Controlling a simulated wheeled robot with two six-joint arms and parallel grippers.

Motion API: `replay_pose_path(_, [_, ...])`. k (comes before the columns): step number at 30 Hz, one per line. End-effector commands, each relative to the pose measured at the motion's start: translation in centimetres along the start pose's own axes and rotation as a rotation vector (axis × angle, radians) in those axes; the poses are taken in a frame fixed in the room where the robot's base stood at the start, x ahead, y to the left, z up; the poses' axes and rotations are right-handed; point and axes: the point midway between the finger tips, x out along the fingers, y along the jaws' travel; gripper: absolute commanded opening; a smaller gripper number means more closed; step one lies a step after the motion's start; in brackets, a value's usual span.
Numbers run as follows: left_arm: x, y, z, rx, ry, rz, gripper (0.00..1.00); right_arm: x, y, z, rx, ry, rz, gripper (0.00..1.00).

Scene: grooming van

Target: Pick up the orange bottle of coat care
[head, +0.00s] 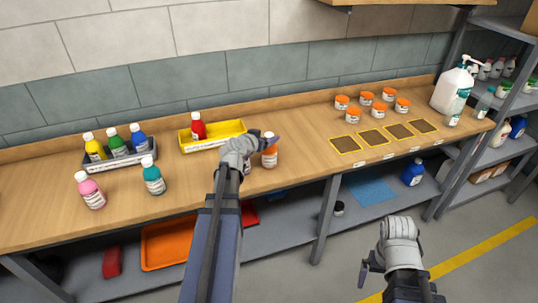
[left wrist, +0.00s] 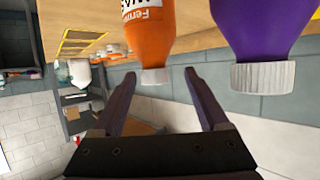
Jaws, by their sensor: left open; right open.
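The orange bottle (head: 269,155) with a white label stands on the wooden bench, just right of my left gripper (head: 258,145). In the left wrist view the orange bottle (left wrist: 149,32) appears upside down, its white cap between the fingertips of my open left gripper (left wrist: 160,74). I cannot tell whether the fingers touch it. A purple bottle (left wrist: 262,30) with a white cap is close beside it, mostly hidden behind my left gripper in the head view. My right gripper (head: 368,270) is open and empty, low in front of the bench.
A yellow tray (head: 226,133) holds a red bottle (head: 198,127). A grey tray (head: 121,162) holds yellow, green and blue bottles. Pink (head: 90,190) and teal (head: 153,176) bottles stand in front of it. Several orange-lidded jars (head: 366,98) and a pump bottle (head: 451,90) are farther right.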

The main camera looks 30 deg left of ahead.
Motion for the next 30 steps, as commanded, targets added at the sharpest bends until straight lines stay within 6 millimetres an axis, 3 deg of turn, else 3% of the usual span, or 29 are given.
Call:
replay_pose_path(9, [4.5,0.6,0.4,0.001,0.000,0.001,0.77,2.1,-0.2,-0.1,0.000,0.000,0.000,1.00])
replay_pose_path(17, [4.8,0.6,0.2,0.000,0.000,0.000,0.77,2.0,-0.2,-0.1,0.000,0.000,0.000,1.00])
replay_pose_path(30, [4.8,0.6,0.2,0.000,0.000,0.000,0.30,2.0,-0.2,-0.1,0.000,0.000,0.000,1.00])
